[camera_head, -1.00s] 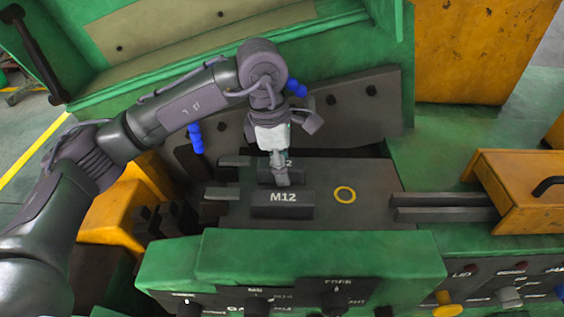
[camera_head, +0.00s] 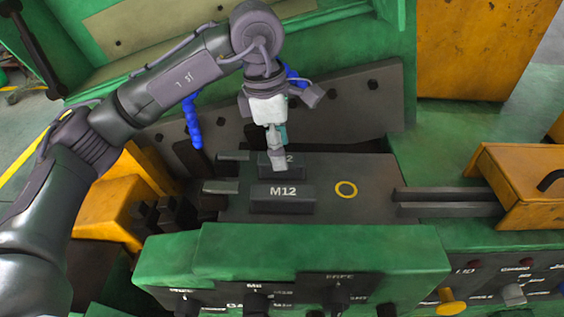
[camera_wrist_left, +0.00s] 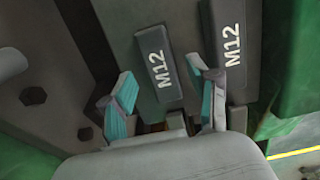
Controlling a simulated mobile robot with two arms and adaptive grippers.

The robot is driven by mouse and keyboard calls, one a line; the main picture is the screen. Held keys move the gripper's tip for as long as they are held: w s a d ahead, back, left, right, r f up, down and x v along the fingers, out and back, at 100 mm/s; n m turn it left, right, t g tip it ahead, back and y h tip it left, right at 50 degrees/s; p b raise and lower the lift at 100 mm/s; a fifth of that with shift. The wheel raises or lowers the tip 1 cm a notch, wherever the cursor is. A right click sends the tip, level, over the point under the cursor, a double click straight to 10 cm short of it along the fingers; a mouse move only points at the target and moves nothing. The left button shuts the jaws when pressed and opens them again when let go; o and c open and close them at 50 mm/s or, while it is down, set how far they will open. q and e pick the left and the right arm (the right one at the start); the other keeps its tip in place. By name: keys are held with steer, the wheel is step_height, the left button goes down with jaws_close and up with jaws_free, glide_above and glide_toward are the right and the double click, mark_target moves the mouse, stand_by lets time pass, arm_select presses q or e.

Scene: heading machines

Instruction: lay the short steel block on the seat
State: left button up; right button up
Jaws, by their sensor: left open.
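Two dark steel blocks marked M12 lie side by side on a dark flat plate (camera_head: 375,195). The rear block (camera_head: 297,163) looks shorter; my gripper partly hides it in the head view. In the left wrist view this shorter block (camera_wrist_left: 158,72) lies between the lines of the two fingers. The front, longer block (camera_head: 282,205) also shows in the wrist view (camera_wrist_left: 235,75). My left gripper (camera_head: 277,162) points down at the rear block, open, its teal-padded fingers (camera_wrist_left: 162,76) apart; contact cannot be told. A yellow ring (camera_head: 346,189) marks the plate; which spot is the seat is unclear.
A green machine front (camera_head: 320,250) with knobs stands before the plate. A grey wall plate with bolts (camera_head: 350,105) rises behind it. Two dark rails (camera_head: 445,202) lead to an orange box with a handle (camera_head: 520,190) at right. The plate right of the blocks is clear.

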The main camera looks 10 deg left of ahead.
arm_select(q)
step_height(320, 180, up, 8)
steer(key=a+b, duration=0.1)
steer(key=shift+s+b, duration=0.15)
steer(key=shift+b, duration=0.25)
steer(key=shift+a, duration=0.1)
